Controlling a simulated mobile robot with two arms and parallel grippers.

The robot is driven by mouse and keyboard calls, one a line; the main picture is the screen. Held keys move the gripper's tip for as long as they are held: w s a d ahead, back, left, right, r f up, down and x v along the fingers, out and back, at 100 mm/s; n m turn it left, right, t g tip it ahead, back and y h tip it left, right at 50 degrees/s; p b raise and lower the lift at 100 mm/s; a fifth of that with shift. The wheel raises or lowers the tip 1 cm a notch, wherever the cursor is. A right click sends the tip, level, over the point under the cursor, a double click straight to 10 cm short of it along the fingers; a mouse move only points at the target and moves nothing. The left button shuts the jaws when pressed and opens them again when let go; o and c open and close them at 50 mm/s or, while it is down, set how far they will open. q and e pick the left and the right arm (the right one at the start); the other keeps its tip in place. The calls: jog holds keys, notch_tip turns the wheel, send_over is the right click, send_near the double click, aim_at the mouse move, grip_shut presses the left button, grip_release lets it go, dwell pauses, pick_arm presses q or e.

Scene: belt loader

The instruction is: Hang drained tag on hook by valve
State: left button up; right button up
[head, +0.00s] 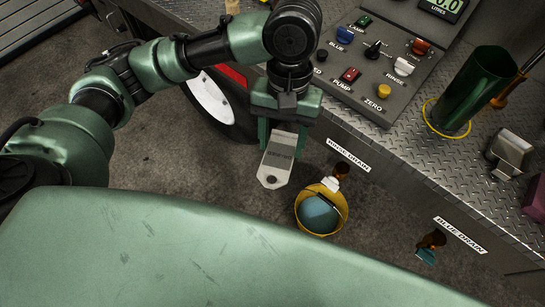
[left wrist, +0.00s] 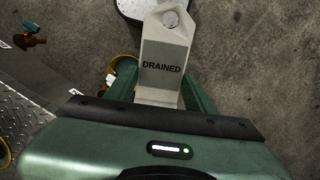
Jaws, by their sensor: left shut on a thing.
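My left gripper (head: 284,135) points down and is shut on the upper end of a flat grey drained tag (head: 275,165). The tag's free lower end has a hole. In the left wrist view the tag (left wrist: 163,65) shows the word DRAINED and its hole is at the top. The rinse drain valve (head: 340,171), brass with a white handle, is to the right of the tag in the head view, apart from it. The blue drain valve (head: 431,243) is farther right, with a blue handle. I cannot make out a hook. My right gripper is not in view.
A yellow-rimmed bucket (head: 341,220) with blue contents is below the rinse drain. A wheel (head: 212,105) is behind my left arm.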

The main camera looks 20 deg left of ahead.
pick_arm(q)
jog(key=w+d+f+n+h+b, duration=0.3)
jog(key=d+f+n+h+b, duration=0.3)
jog(key=d+n+h+b, duration=0.65)
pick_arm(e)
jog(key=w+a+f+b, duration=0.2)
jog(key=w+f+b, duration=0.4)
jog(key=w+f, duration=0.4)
pick_arm(q)
jog(key=w+a+f+n+t+y+b, duration=0.1)
jog(key=w+a+f+n+t+b, duration=0.15)
jog(key=a+f+n+t, duration=0.65)
jog(key=w+a+f+n+t+y+b, duration=0.1)
jog(key=w+a+f+n+t, duration=0.2)
jog(key=a+f+n+t, duration=0.5)
jog(key=w+f+m+b, duration=0.1)
jog(key=w+f, duration=0.1)
jog(key=w, duration=0.7)
jog(key=shift+m+b, duration=0.3)
jog(key=shift+m, duration=0.05)
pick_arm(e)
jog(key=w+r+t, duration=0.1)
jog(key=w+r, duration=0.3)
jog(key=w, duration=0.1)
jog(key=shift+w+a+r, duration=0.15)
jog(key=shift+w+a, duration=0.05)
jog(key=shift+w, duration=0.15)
